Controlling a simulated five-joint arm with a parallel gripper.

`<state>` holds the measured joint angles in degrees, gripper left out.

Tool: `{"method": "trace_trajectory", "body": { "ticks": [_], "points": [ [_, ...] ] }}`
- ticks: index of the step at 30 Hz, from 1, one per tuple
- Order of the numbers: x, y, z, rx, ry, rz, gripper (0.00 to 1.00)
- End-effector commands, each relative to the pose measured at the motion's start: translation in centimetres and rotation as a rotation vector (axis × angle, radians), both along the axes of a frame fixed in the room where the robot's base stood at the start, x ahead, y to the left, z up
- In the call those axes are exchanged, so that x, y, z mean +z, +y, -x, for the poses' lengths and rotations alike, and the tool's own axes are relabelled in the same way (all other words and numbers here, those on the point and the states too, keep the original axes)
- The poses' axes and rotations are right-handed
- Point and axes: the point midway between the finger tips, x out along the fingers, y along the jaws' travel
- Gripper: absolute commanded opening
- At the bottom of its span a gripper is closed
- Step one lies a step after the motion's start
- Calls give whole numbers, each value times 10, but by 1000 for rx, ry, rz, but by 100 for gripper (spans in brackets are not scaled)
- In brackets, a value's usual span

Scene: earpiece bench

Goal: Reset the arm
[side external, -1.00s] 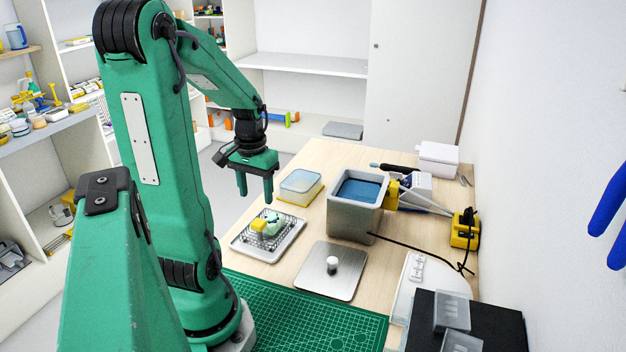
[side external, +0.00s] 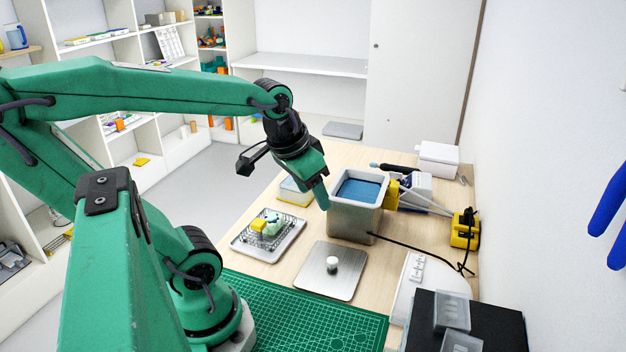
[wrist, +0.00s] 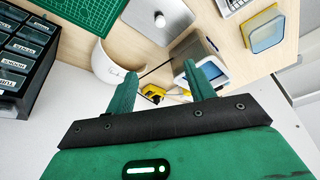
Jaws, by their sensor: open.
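My gripper (side external: 322,203) is in the air above the bench in the side view, beside the grey tank (side external: 352,222) with dark blue contents. In the side view its fingers overlap one another. The wrist view shows the two green fingers (wrist: 161,84) spread apart with nothing between them. A small white piece (side external: 332,264) stands on the square metal plate (side external: 318,284).
A clear-lidded box (side external: 294,194) stands behind the tray, partly hidden by my gripper. A yellow stand (side external: 464,232) with a black cable is at right. A green cutting mat (side external: 290,315) covers the front. A white wall rises at right.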

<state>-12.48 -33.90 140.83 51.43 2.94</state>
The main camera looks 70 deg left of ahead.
Motion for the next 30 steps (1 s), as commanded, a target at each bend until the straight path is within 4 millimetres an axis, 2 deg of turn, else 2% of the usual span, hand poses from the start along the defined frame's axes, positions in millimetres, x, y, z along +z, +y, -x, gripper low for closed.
{"method": "trace_trajectory", "body": {
  "ticks": [3, 10, 30],
  "points": [
    [9, -24, 4, -78, -51, -1, 54],
    [18, -49, 11, -160, -108, 6, 54],
    [19, -52, 13, -172, -116, 9, 54]
  ]
}}
